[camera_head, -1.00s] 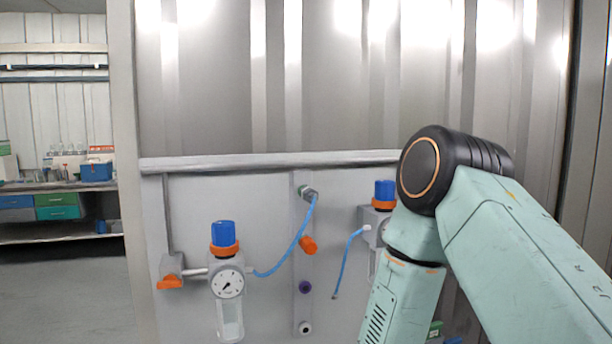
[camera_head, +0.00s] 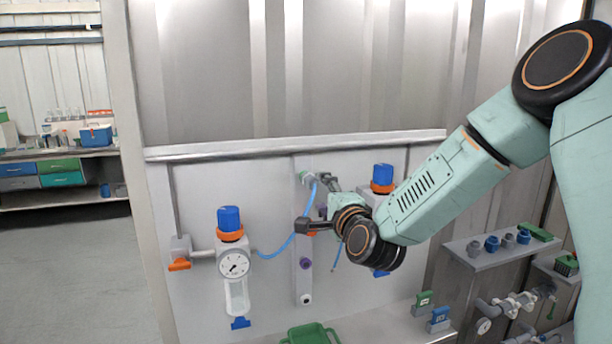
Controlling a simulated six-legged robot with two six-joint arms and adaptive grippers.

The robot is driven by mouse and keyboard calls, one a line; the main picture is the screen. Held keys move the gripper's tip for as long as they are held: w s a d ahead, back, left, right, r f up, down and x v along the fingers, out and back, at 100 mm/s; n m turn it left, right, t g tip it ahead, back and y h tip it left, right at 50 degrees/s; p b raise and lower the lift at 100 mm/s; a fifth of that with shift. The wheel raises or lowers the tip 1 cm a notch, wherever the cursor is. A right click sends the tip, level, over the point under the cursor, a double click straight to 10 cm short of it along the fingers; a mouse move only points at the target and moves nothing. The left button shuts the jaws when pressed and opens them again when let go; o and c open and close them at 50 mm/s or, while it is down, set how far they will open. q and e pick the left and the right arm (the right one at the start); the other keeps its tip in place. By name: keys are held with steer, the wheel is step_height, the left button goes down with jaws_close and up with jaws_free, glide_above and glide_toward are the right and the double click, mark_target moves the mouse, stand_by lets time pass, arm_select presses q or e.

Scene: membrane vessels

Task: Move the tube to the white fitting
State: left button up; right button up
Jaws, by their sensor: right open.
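A second blue tube (camera_head: 336,258) hangs lower right, mostly hidden behind my right gripper. My left gripper is not in view.
A purple fitting (camera_head: 305,263) sits above the white one; an orange fitting (camera_head: 312,233) is mostly hidden by the gripper. A second vessel with a blue cap (camera_head: 382,174) is partly behind my arm. A green tray (camera_head: 308,335) stands below. A grey shelf (camera_head: 485,255) is at right.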

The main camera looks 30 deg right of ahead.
mark_target(314, 185)
steer(key=shift+w+d+f, duration=0.1)
steer(key=shift+w+d, duration=0.05)
steer(key=shift+w, duration=0.2)
steer(key=b+x, duration=0.2)
steer(key=x, duration=0.5)
steer(key=shift+f+b, duration=0.15)
steer(key=shift+b, duration=0.25)
steer(key=shift+w+d, duration=0.25)
steer(key=shift+w, duration=0.3)
steer(key=shift+w+a, duration=0.1)
steer(key=shift+a, duration=0.05)
steer(key=shift+b, duration=0.65)
steer(key=shift+c, duration=0.5)
jaws_close()
